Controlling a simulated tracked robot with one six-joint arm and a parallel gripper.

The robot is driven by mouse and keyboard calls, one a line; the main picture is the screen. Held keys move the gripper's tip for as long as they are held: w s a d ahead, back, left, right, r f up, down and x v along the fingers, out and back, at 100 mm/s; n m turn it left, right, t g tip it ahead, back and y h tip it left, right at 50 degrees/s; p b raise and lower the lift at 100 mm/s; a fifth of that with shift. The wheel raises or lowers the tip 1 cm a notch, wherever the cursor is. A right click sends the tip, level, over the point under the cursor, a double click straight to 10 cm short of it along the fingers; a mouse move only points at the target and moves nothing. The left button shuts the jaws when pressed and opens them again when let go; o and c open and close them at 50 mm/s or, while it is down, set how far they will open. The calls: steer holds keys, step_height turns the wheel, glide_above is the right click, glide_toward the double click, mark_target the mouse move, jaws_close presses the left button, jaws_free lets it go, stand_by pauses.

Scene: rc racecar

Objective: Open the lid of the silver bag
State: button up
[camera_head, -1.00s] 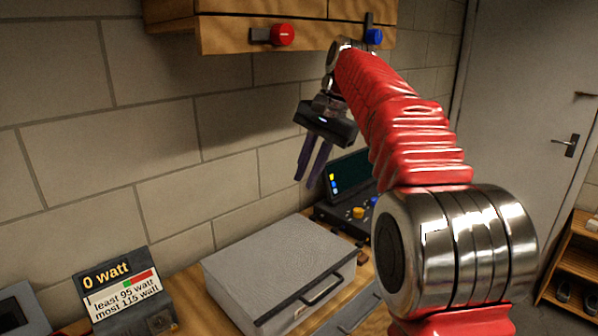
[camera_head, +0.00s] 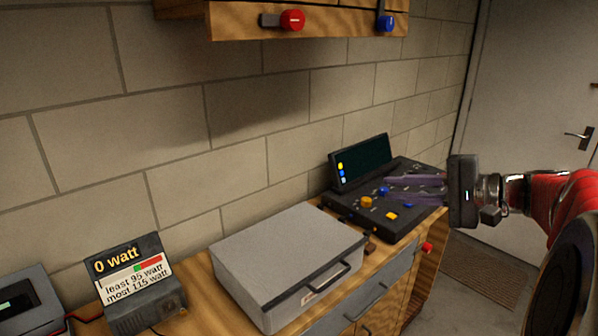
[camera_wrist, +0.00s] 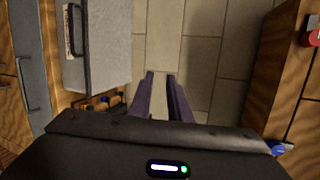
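The silver bag (camera_head: 285,255) is a flat grey case with its lid down, lying on the wooden bench. A dark handle (camera_head: 327,283) is on its front side. My gripper (camera_head: 384,188) is to the right of the bag, in front of or above the black control console, pointing left. Its purple fingers are apart with nothing between them. In the wrist view, the bag (camera_wrist: 108,45) is at the upper left, with its handle (camera_wrist: 73,30) along its left side. The fingertips (camera_wrist: 160,76) are clear of the bag, with wall tiles behind them.
The black console (camera_head: 395,220) with coloured knobs and a screen stands right of the bag. A watt display (camera_head: 128,270) stands left. A wooden cabinet (camera_head: 330,22) with red and blue knobs hangs above. Grey drawers are below the bench top.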

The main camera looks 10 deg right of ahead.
steer(key=s+d+f+m+t+h, duration=0.1)
steer(key=s+d+m+t+h, duration=0.4)
steer(key=d, duration=0.5)
steer(key=s+t+h, duration=0.2)
steer(key=s, duration=0.1)
steer(key=shift+s+d+f, duration=0.2)
steer(key=shift+s+d, duration=0.1)
steer(key=shift+s, duration=0.1)
